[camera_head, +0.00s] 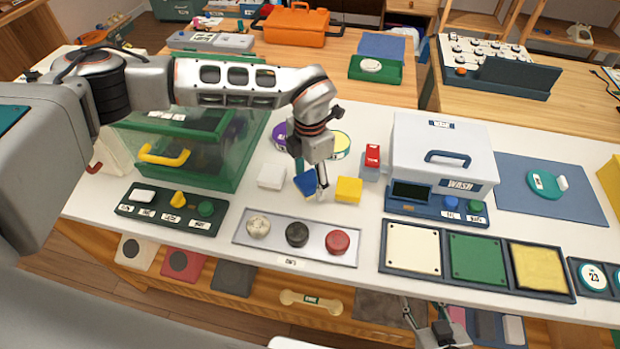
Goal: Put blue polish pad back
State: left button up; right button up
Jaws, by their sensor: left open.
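The blue polish pad (306,184) lies on the white table top, between a white pad (271,176) and a yellow pad (348,189). My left gripper (320,192) points down at the blue pad's right edge, between it and the yellow pad. It is open, and part of the blue pad is hidden behind it. I cannot tell whether a finger touches the pad. My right gripper (424,308) is low at the bottom edge, in front of the table, with its fingers apart and nothing between them.
A tray with three round pads (297,235) lies in front of the blue pad. A green clear-sided case (190,150) stands left, and a white WASH box (440,150) right. Purple and yellow round tins and a red block (372,156) stand behind.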

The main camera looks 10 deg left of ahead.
aim_at(310, 180)
pick_arm(q)
notch_tip(310, 180, up, 12)
jog(key=b, duration=0.1)
jog(key=shift+f, duration=0.2)
dwell(0.5)
